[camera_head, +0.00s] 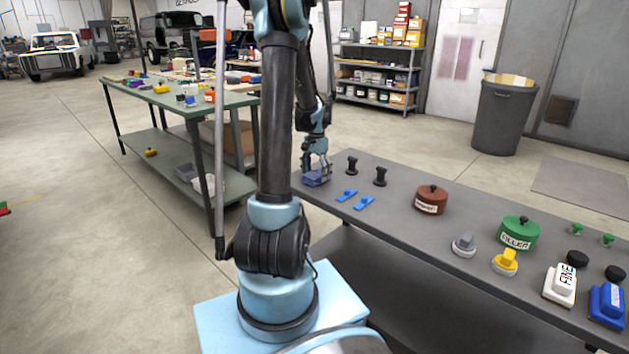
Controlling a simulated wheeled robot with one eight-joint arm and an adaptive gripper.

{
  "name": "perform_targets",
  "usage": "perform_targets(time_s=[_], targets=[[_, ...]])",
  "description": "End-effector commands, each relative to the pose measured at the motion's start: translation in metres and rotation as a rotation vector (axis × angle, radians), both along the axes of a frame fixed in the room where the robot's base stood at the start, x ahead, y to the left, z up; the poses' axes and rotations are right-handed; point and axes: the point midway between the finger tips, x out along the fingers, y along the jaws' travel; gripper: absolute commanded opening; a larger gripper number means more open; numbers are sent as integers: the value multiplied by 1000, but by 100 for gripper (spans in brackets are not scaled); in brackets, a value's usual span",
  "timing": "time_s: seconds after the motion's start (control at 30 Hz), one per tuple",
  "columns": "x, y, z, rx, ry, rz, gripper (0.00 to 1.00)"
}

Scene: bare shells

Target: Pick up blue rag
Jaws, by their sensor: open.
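The blue rag (313,181) is a small dark-blue folded cloth near the far left end of the grey table. My gripper (317,173) is directly over it, pointing down. Its fingers are open and reach down to about the rag's height. I cannot tell at this size whether the fingers touch the rag. Part of the rag is hidden behind the fingers.
On the grey table (455,205), two blue clips (355,199) and two black knobs (366,170) stand close to the rag. A green workbench (235,100) stands left.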

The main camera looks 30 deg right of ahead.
Motion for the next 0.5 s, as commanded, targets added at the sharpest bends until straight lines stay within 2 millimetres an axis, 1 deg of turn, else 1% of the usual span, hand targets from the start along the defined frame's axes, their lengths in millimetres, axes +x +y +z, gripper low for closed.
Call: perform_targets(time_s=[0.1, 0.33, 0.37, 0.4, 0.47, 0.5], targets=[[0, 0, -7, -1, 0, 0, 78], [0, 0, -8, -1, 0, 0, 78], [0, 0, -8, -1, 0, 0, 76], [0, 0, -8, -1, 0, 0, 67], [0, 0, -8, -1, 0, 0, 53], [0, 0, -8, -1, 0, 0, 44]])
